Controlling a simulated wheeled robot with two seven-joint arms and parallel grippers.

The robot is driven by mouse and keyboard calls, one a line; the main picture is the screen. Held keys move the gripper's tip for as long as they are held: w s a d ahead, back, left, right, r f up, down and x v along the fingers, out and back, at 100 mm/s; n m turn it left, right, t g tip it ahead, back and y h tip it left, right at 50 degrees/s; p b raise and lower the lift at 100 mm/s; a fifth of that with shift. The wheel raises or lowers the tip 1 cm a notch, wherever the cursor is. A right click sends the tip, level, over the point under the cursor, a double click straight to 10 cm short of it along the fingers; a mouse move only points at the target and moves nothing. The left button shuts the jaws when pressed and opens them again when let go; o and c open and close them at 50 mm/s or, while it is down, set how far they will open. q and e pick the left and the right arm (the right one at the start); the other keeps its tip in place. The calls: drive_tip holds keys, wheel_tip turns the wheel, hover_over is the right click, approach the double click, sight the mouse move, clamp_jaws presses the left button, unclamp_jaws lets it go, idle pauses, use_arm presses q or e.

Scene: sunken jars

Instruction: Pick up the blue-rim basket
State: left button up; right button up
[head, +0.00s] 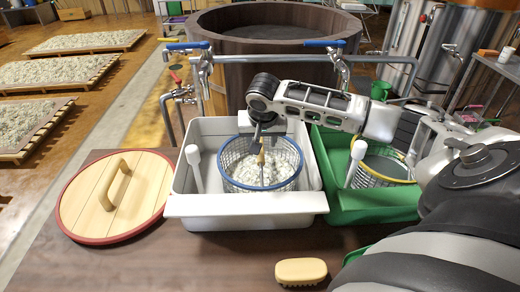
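The blue-rim basket (233,178) is a round mesh basket holding pale, grainy contents. It sits in the white sink (190,208) at the centre of the head view. My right arm comes in from the right, and its gripper (258,138) points down over the basket's middle. A slim tan piece stands upright below the gripper inside the basket. I cannot tell whether the gripper touches it or whether its fingers are open or shut. My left gripper is not in view.
A green sink (345,207) with a yellow-rim basket (385,165) stands to the right, partly behind my arm. A round wooden lid (90,200) lies left. A tan brush (301,271) lies in front. Taps (325,43) and a large wooden tub (225,60) are behind.

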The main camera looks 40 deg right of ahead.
drive_tip(key=x, duration=0.5)
drive_tip(key=shift+w+f+b, duration=0.1)
drive_tip(key=shift+w+b, duration=0.2)
drive_tip(key=shift+w, duration=0.05)
drive_tip(key=shift+f+p, duration=0.25)
drive_tip(key=shift+p, duration=0.15)
idle(0.3)
clamp_jaws()
drive_tip(key=shift+d, duration=0.1)
idle(1.2)
drive_tip(key=shift+w+d+r, duration=0.1)
drive_tip(key=shift+w+r, duration=0.05)
drive_tip(key=shift+r, duration=0.05)
